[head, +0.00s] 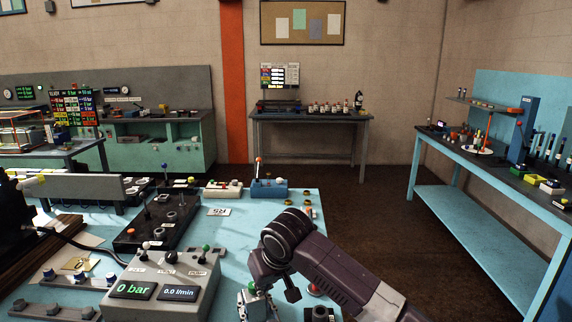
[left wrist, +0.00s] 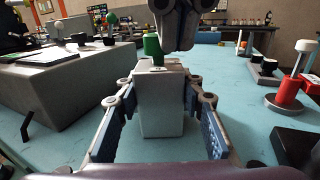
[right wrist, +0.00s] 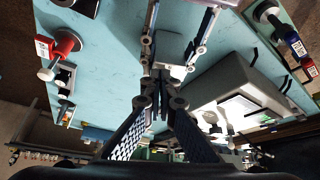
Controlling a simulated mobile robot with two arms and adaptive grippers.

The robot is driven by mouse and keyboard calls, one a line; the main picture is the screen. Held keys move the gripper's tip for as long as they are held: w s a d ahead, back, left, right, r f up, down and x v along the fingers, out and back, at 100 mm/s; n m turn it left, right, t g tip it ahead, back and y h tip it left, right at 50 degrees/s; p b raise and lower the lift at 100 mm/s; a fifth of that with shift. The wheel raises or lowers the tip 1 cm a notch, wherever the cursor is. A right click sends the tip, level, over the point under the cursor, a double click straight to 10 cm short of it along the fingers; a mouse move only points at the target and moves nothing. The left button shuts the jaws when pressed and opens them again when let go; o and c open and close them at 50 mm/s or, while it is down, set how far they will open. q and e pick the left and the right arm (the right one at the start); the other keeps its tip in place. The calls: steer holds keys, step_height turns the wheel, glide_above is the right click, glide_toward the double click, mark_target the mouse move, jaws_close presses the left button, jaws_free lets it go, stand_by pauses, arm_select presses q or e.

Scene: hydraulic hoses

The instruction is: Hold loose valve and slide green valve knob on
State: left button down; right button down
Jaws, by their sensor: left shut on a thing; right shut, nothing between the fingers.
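The loose valve is a pale grey block (left wrist: 161,105), upright between the fingers of my left gripper (left wrist: 160,92), which is shut on it. Its top also shows in the right wrist view (right wrist: 171,48). The green knob (left wrist: 152,48) stands at the top of the valve in the left wrist view; I cannot tell how far down it sits. In the head view a bit of the green knob (head: 251,287) shows beside my right arm. My right gripper (right wrist: 160,88) is shut and empty, close above the valve and just beside the knob.
A grey control box (head: 165,278) with displays stands left of the valve. A red-based valve with a white handle (left wrist: 287,95) and a dark block (left wrist: 297,147) stand to the right in the left wrist view. The blue tabletop (left wrist: 235,95) is bare between them.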

steer(key=shift+w+a+r, duration=0.1)
steer(key=shift+a, duration=0.05)
steer(key=shift+a, duration=0.15)
steer(key=shift+s+a, duration=0.55)
steer(key=shift+a, duration=0.35)
stand_by(0.4)
steer(key=shift+s, duration=0.3)
steer(key=shift+d+r, duration=0.2)
steer(key=shift+r, duration=0.25)
step_height(320, 180, up, 5)
steer(key=shift+d, duration=0.15)
